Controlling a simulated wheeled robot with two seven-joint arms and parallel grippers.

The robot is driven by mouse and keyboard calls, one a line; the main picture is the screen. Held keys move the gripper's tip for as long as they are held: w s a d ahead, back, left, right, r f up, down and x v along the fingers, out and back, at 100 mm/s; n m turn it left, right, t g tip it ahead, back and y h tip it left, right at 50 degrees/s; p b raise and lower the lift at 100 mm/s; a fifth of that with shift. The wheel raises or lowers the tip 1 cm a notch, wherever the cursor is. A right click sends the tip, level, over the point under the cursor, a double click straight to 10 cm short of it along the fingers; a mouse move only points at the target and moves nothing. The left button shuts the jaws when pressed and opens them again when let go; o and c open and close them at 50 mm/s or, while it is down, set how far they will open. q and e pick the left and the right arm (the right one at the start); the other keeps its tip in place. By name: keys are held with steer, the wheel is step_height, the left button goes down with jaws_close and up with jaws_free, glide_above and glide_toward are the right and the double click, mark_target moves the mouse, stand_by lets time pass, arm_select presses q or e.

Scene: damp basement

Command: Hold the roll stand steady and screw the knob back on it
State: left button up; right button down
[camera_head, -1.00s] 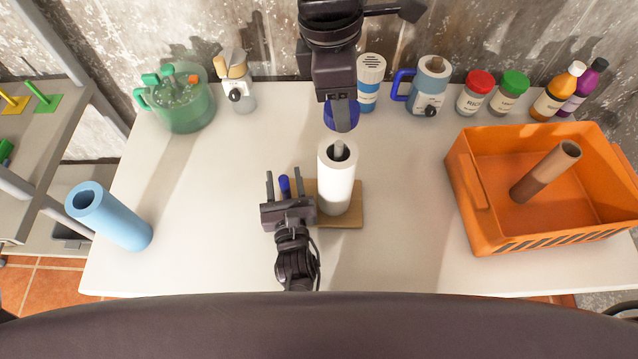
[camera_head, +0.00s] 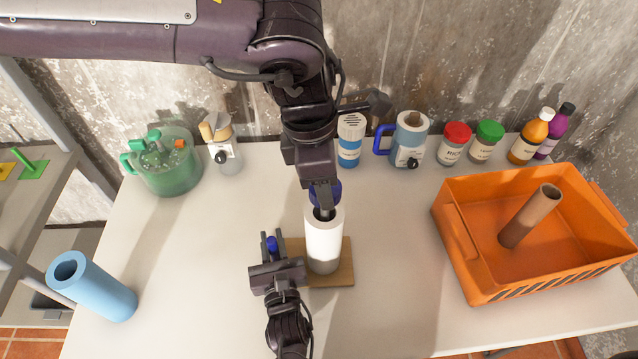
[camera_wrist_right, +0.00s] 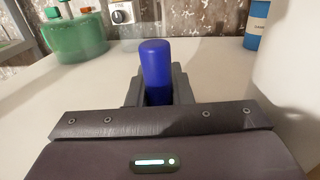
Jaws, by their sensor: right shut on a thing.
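The roll stand has a wooden base (camera_head: 345,268) and a white roll (camera_head: 323,243) standing upright on it. A blue post (camera_head: 272,243) rises beside the roll; it also shows in the right wrist view (camera_wrist_right: 155,65). My right gripper (camera_head: 273,247) is shut on this post, with a finger on either side. Its fingers also show in the right wrist view (camera_wrist_right: 157,90). The blue knob (camera_head: 333,189) is at my left gripper (camera_head: 321,196), just over the roll's top opening. The left fingers appear closed on the knob. They partly hide it, so contact with the stand's rod is unclear.
An orange crate (camera_head: 456,236) holding a brown tube (camera_head: 528,216) stands at right. A light blue tube (camera_head: 95,288) lies at left. A green pot (camera_head: 168,165), a canister (camera_head: 349,140), jars and bottles line the back. The table between is clear.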

arm_select(q)
steer(key=shift+f, duration=0.4)
steer(key=shift+f, duration=0.1)
steer(key=shift+f, duration=0.8)
steer(key=shift+f, duration=0.6)
steer(key=m, duration=0.5)
steer(key=shift+w+g, duration=0.1)
steer(key=shift+g, duration=0.3)
steer(key=m, duration=0.4)
steer(key=shift+m+g+y, duration=0.3)
steer(key=m, duration=0.4)
steer(key=shift+y, duration=0.3)
steer(key=m, duration=0.3)
steer(key=shift+d+y, duration=0.1)
steer(key=shift+y, duration=0.2)
